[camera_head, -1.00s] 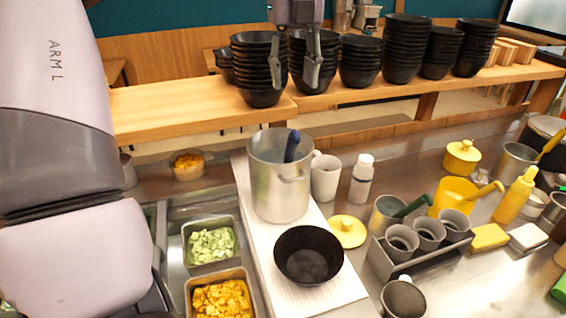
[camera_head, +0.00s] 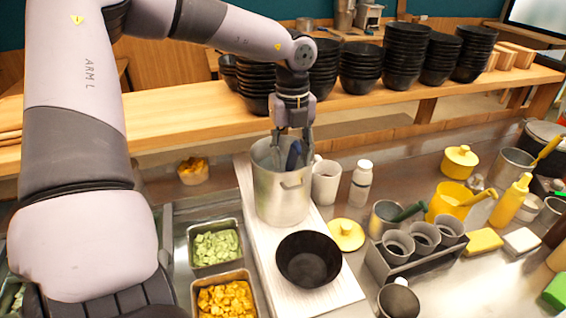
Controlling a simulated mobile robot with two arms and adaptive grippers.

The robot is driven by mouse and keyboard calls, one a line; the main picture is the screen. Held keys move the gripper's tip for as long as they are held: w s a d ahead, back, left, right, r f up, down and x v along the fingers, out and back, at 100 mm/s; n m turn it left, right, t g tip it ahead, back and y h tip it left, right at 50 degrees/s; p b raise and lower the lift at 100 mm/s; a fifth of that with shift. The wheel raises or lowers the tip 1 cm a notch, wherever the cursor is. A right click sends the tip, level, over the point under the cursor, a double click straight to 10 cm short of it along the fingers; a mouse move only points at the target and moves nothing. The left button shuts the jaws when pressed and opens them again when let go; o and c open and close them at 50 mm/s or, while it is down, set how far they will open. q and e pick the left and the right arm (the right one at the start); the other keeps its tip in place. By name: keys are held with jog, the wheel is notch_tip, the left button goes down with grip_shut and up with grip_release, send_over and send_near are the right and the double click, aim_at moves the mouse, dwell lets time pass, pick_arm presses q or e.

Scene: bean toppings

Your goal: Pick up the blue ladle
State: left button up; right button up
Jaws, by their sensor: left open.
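The blue ladle (camera_head: 293,156) stands in the tall metal pot (camera_head: 281,198), with only its dark blue handle showing above the rim. The ladle's bowl is hidden inside the pot. My left gripper (camera_head: 293,144) points down over the pot, its fingers open on either side of the ladle handle. Whether a finger touches the handle cannot be told. My right gripper is not in view.
A black bowl (camera_head: 308,259) sits before the pot on a white board (camera_head: 336,294). A white mug (camera_head: 325,182) and a white bottle (camera_head: 361,184) stand close right of the pot. Stacks of black bowls (camera_head: 404,56) line the wooden shelf (camera_head: 180,108) behind.

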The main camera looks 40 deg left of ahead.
pick_arm(q)
jog(key=shift+f, duration=0.8)
jog(key=shift+c, duration=0.3)
jog(key=shift+s, duration=0.1)
jog(key=c, duration=0.5)
grip_shut()
